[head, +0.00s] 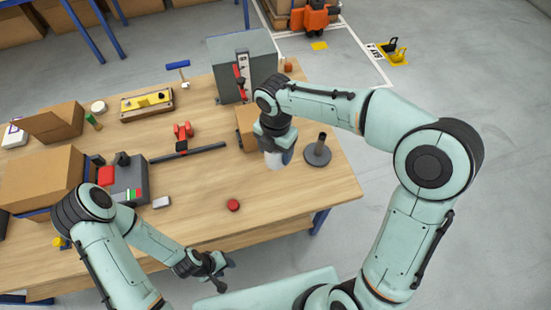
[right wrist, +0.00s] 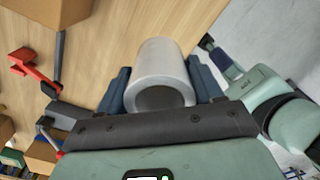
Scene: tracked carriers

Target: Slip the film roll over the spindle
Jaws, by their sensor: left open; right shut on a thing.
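The film roll (right wrist: 165,65) is a whitish translucent cylinder with a dark open core facing the right wrist camera. My right gripper (right wrist: 163,88) is shut on it, one finger on each side. In the head view the film roll (head: 275,160) hangs below my right wrist, partly hidden; I cannot tell its height above the table. The spindle (head: 320,145) is a dark upright post on a round base near the table's right edge, to the right of the roll and apart from it. My left gripper (head: 217,270) is open and empty near the table's front edge.
The wooden table (head: 290,205) has clear room around a red disc (head: 233,205). A cardboard box (head: 246,127) and a grey machine (head: 245,65) stand behind the roll. A red tape dispenser (head: 183,131), a dark bar (head: 190,152) and a grey device (head: 127,180) lie left.

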